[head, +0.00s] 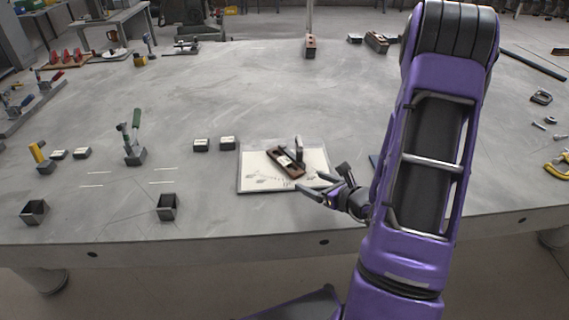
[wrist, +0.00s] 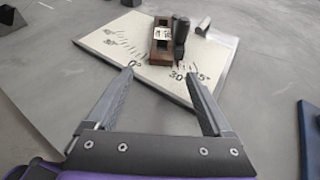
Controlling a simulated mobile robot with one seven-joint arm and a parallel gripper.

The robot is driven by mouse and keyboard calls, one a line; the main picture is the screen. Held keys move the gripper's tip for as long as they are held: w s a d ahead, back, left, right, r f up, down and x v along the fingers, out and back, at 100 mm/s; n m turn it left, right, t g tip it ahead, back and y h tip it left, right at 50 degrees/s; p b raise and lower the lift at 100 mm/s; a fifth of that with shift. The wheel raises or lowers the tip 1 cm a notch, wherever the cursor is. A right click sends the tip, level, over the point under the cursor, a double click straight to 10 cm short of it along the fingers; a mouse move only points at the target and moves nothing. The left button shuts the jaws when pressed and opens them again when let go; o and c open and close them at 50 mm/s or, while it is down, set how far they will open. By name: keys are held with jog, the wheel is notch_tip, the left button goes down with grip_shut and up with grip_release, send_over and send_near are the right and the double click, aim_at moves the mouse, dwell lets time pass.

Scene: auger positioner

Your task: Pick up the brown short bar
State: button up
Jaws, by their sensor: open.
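The brown short bar (head: 284,164) lies at an angle on a white printed board (head: 252,180) near the table's front edge. A pale label is on its top. In the wrist view the bar (wrist: 160,58) sits ahead of the fingertips, with a dark upright piece (wrist: 181,36) close against its right side. I cannot tell if they are joined. My gripper (head: 317,184) is open and empty at the board's front right corner. In the wrist view its two fingers (wrist: 158,74) point toward the bar, with a gap between tips and bar.
Two small dark blocks (head: 215,144) stand left of the board. Other brown blocks (head: 376,42) stand at the back. A dark blue object (wrist: 309,138) lies right of the board. Mid-table is clear.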

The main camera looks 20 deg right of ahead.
aim_at(299, 174)
jog(key=x, duration=0.5)
jog(key=shift+w+d+r, duration=0.1)
jog(key=shift+w+r, duration=0.05)
jog(key=shift+c, duration=0.3)
grip_shut()
jog(key=shift+r, duration=0.1)
